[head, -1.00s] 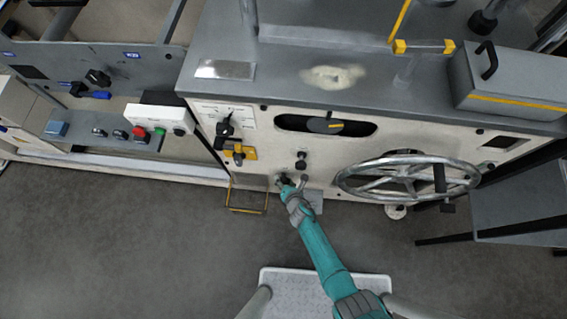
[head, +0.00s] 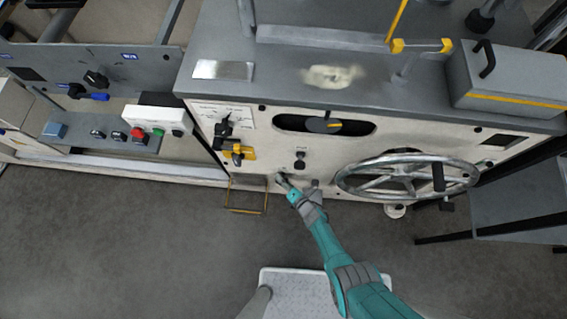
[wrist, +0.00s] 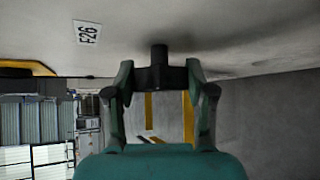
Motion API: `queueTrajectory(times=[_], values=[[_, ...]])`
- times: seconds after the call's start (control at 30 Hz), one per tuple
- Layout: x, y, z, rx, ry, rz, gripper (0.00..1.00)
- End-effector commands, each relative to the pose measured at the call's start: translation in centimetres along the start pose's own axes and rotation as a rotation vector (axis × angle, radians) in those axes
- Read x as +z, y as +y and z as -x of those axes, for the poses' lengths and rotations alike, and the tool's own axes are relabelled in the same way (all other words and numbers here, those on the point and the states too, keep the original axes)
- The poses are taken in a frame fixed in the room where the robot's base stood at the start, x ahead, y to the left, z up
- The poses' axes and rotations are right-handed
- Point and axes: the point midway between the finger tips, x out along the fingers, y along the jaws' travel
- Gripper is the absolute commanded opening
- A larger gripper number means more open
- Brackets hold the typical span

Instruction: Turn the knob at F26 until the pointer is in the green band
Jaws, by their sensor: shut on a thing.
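In the wrist view, a dark knob (wrist: 159,54) juts from a pale panel, near a white label reading F26 (wrist: 86,33). My gripper (wrist: 159,77) has its two green fingers on either side of the knob, closed on it. In the head view my gripper (head: 282,180) is at the lower edge of the machine's pale front. The held knob is hidden or too small to make out there. I cannot make out a pointer or green band for it in either view.
A second black knob (head: 300,160) sits just above my gripper. A large handwheel (head: 408,178) stands to the right. A black selector (head: 222,129) and a yellow-backed switch (head: 240,152) are to the left. The floor below is mostly clear.

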Motion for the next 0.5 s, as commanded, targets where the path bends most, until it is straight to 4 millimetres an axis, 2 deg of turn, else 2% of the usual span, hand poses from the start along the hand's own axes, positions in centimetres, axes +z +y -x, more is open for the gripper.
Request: queueTrajectory(times=[0.5], values=[[0.10,0.03,-0.11,0.045,0.000,-0.043,0.20]])
